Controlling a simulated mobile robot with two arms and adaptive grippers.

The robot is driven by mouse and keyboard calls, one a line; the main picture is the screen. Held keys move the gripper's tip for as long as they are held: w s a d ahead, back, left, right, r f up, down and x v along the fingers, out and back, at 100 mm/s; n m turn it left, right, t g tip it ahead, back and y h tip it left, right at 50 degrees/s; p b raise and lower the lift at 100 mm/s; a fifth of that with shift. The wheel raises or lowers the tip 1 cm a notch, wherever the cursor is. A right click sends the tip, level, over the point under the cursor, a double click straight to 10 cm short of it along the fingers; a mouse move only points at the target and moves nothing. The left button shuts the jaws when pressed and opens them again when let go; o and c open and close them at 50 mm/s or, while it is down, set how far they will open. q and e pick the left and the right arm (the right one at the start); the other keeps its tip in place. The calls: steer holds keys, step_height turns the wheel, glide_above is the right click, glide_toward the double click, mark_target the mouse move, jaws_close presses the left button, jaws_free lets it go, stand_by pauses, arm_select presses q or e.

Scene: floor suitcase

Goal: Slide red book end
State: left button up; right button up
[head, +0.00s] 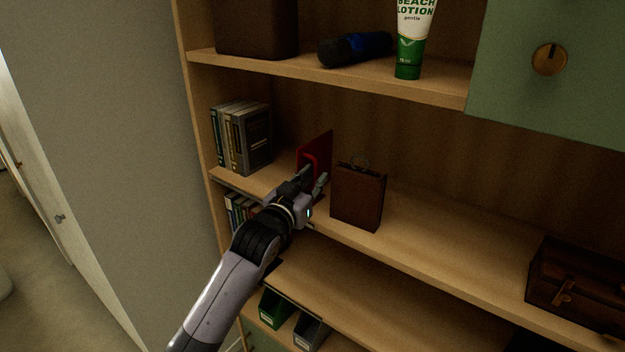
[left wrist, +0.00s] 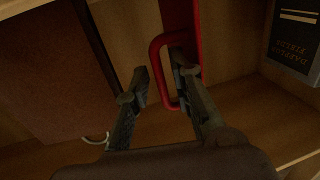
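The red book end (head: 320,147) stands upright on the middle shelf, between a row of books and a brown box. Its red plate (left wrist: 182,18) and loop handle (left wrist: 156,65) show in the left wrist view. My left gripper (head: 312,180) is in front of the book end. In the left wrist view, my left gripper (left wrist: 161,72) has its fingers apart, with the handle's outer bar between them. One finger overlaps the inside of the loop; a gap shows between the other finger and the bar. My right gripper is not in view.
Several books (head: 242,137) stand left of the book end. The brown box (head: 358,196) stands close on its right. A dark case (head: 577,286) sits at the shelf's right. The upper shelf holds a lotion tube (head: 410,45) and a dark blue cylinder (head: 355,48).

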arm_select(q)
jaws_close()
stand_by(0.6)
